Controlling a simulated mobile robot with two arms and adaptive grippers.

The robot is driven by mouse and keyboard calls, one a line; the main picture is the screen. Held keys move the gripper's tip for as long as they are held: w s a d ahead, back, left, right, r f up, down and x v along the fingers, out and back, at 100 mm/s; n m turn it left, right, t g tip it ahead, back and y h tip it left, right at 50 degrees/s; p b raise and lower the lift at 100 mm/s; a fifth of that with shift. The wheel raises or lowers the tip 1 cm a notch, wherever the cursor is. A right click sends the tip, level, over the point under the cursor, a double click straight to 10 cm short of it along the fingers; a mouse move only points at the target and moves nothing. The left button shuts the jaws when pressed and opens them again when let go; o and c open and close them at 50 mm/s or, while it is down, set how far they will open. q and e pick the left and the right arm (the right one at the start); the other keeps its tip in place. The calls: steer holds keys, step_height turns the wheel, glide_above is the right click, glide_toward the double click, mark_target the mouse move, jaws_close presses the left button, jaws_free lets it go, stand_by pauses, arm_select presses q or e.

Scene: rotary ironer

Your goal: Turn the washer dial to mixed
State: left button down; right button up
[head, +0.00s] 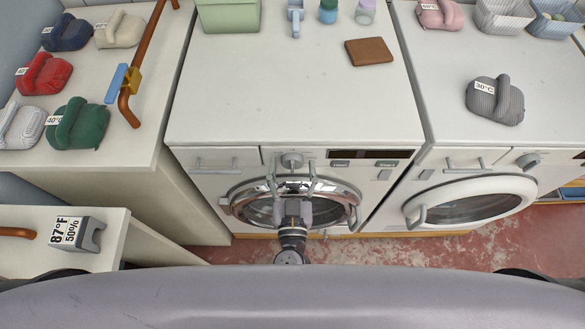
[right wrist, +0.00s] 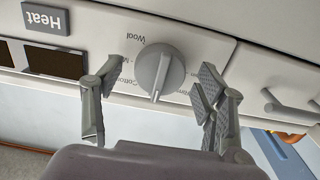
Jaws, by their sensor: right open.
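The washer dial (head: 291,160) is a grey round knob with a raised grip bar on the front panel of the middle washer (head: 215,158). In the right wrist view the dial (right wrist: 161,70) appears upside down, with "Wool" and "Cotton" readable beside it. Other labels are partly hidden, and I cannot tell which one the dial points to. My right gripper (head: 292,181) is in front of the panel, just below the dial in the head view. In the wrist view its open fingers (right wrist: 155,95) stand on either side of the dial, apart from it. My left gripper is not in view.
The round washer door (head: 343,191) is below the dial. A drawer handle (right wrist: 290,105) and a "Heat" button (right wrist: 46,17) flank the dial in the wrist view. A second washer (head: 470,200) stands at right. A brown block (head: 369,51) lies on the middle washer's top.

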steer(key=shift+c, duration=0.2)
steer(key=c, duration=1.2)
steer(key=shift+o, duration=0.2)
steer(key=shift+m, duration=0.4)
steer(key=m, duration=0.3)
steer(key=shift+s, duration=0.1)
steer(key=m+b, duration=0.1)
steer(key=m, duration=0.3)
steer(key=shift+f, duration=0.1)
steer(key=m+b, duration=0.1)
steer(key=m, duration=0.4)
steer(key=shift+b, duration=0.4)
steer(key=m+b, duration=0.1)
steer(key=m, duration=0.3)
steer(key=shift+m+b, duration=0.4)
